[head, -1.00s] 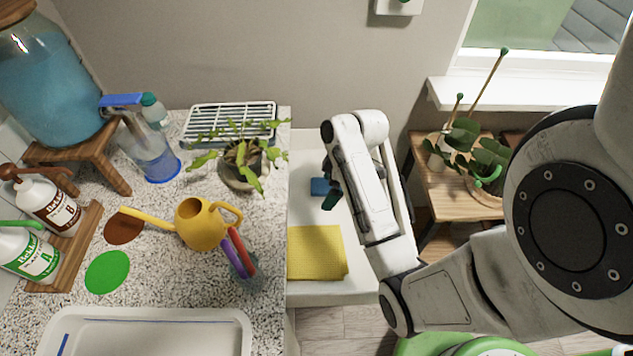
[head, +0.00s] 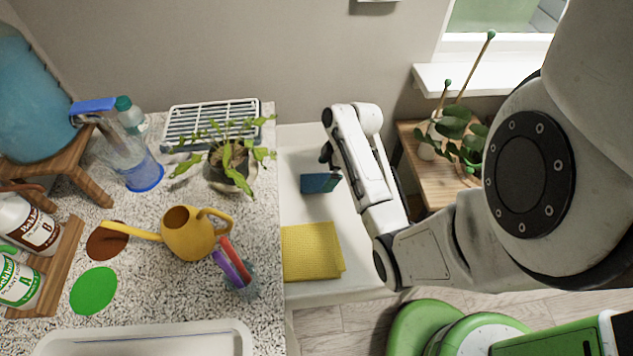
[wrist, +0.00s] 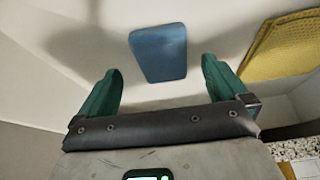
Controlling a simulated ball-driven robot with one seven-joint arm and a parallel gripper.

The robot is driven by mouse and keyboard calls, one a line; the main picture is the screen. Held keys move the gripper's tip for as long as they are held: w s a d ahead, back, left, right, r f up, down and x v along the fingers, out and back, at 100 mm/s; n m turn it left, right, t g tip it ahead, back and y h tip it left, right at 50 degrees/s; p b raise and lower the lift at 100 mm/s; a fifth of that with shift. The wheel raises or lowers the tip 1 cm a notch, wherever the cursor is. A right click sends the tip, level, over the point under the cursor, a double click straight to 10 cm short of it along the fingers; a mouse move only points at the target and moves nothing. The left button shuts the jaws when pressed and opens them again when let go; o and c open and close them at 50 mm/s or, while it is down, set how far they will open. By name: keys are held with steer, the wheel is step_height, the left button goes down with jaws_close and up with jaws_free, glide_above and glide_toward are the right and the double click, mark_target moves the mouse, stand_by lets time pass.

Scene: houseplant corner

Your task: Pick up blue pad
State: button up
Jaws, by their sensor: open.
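The blue pad (wrist: 158,53) lies flat on the white surface in the wrist view, ahead of and between my fingertips. It also shows in the head view (head: 319,184), partly beside my arm's end. My gripper (wrist: 160,78) is open, with a green finger on each side and nothing between them. In the head view my gripper (head: 328,160) is close by the pad and mostly hidden by my own arm. I cannot tell the exact height of the fingers above the surface.
A yellow cloth (head: 311,251) lies on the same white surface (head: 300,150), nearer the front. The speckled counter (head: 190,285) on the left holds a yellow watering can (head: 188,235), a potted plant (head: 232,165) and bottles. A wooden plant stand (head: 425,180) is to the right.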

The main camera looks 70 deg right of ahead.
mark_target(320, 181)
steer(key=shift+x, duration=1.8)
steer(key=shift+a, duration=0.1)
steer(key=c, duration=1.1)
step_height(320, 181, up, 10)
